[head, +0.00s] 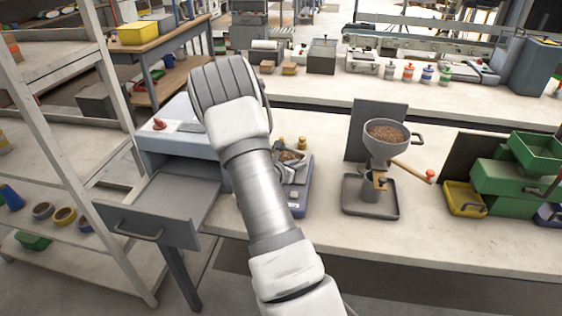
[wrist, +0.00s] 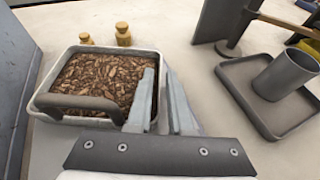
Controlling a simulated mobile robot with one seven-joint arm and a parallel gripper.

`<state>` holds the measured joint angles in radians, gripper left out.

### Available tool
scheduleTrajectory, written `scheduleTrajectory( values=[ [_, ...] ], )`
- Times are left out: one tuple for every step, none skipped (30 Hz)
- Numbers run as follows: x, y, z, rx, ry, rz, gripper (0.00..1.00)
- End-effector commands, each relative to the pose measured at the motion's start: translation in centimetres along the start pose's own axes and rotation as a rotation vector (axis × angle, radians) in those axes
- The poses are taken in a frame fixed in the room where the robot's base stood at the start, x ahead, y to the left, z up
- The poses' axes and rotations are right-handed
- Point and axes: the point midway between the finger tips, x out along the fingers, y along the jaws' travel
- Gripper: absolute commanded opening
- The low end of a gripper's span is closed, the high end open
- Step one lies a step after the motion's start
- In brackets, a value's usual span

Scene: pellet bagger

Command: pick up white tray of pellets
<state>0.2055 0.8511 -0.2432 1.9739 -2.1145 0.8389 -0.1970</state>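The white tray (wrist: 62,57) is full of brown pellets (wrist: 100,80) in the wrist view. A dark grey curved handle (wrist: 75,103) spans its near side. In the head view the pellets (head: 290,156) show only in part, behind my arm. My gripper (wrist: 160,72) is open at the tray's right side. Its left finger overlaps the pellets and its right finger lies beyond the right rim, with a narrow gap between them. I cannot tell whether either finger touches the tray.
Two brass weights (wrist: 123,34) stand behind the tray. A blue-grey scale (head: 297,203) is by the tray. A hopper (head: 387,150) over a grey square pan (head: 371,210) stands to the right. An open drawer (head: 150,225) juts out at left. Green bins (head: 505,185) stand far right.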

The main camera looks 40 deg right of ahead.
Motion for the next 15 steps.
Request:
scheduleTrajectory(
  values=[
    [0.02,0.01,0.01,0.0,0.0,0.0,0.19],
    [0.01,0.01,0.01,0.0,0.0,0.0,0.19],
    [0.0,0.01,0.01,0.0,0.0,0.0,0.19],
    [-0.01,0.01,0.02,0.0,0.0,0.0,0.19],
    [-0.01,0.01,0.02,0.0,0.0,0.0,0.19],
    [-0.01,0.01,0.02,0.0,0.0,0.0,0.12],
    [-0.02,0.01,0.02,0.0,0.0,0.0,0.06],
    [-0.02,0.01,0.02,0.0,0.0,0.0,0.01],
    [-0.03,0.01,0.02,0.0,0.0,0.0,0.0],
    [-0.03,0.01,0.02,0.0,0.0,0.0,0.0],
    [-0.03,0.01,0.02,0.0,0.0,0.0,0.0],
    [-0.03,0.02,0.02,0.0,0.0,0.0,0.0],
    [-0.04,0.01,0.02,0.0,0.0,0.0,0.0],
    [-0.04,0.02,0.02,0.0,0.0,0.0,0.0],
    [-0.04,0.02,0.03,0.0,0.0,0.0,0.0]
  ],
)
